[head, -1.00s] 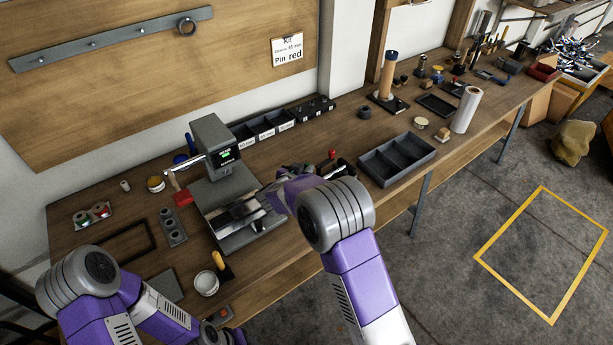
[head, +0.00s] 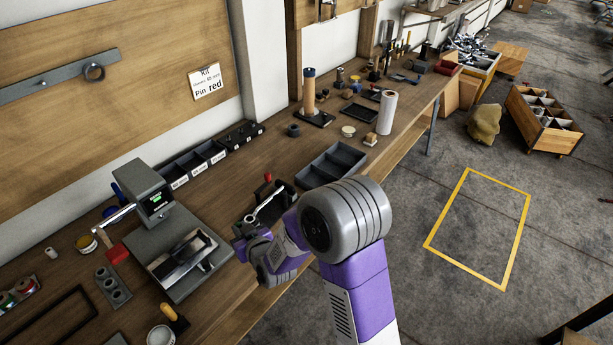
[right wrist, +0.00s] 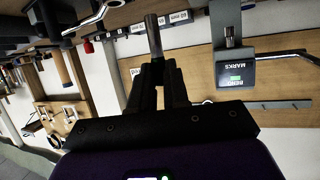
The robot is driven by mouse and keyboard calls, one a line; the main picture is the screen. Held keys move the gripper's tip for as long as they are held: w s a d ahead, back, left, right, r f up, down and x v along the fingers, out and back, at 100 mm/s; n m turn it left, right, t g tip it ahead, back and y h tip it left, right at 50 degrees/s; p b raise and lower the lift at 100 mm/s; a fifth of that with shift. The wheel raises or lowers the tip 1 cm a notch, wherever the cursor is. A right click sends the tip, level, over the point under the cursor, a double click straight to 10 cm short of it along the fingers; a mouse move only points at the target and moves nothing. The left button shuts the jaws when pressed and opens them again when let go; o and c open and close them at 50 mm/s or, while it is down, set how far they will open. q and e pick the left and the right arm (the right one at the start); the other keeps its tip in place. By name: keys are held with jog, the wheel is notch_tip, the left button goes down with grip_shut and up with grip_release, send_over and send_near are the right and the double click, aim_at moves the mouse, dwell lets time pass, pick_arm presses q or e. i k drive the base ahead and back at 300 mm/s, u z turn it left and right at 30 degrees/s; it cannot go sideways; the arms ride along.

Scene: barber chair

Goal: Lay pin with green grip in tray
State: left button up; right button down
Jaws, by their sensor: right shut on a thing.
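My right gripper (head: 240,236) is above the front part of the bench, between the press (head: 160,220) and the grey compartment tray (head: 322,168). In the right wrist view its jaws (right wrist: 157,72) are shut on a grey cylindrical pin (right wrist: 153,35), which sticks out past the fingertips. No green grip shows on it; the jaws may cover it. In the head view the pin cannot be made out clearly. The compartment tray's sections look empty. My left gripper is not in view.
Labelled bins (head: 195,163) line the wall. A white roll (head: 386,112) and a flat black tray (head: 360,113) stand beyond the compartment tray. A sign (head: 207,82) reads "Pin red".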

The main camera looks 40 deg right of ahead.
aim_at(331, 171)
jog(key=u, duration=2.65)
jog(key=k, duration=2.2)
jog(key=z, duration=2.3)
jog(key=i, duration=0.5)
jog(key=u, duration=0.1)
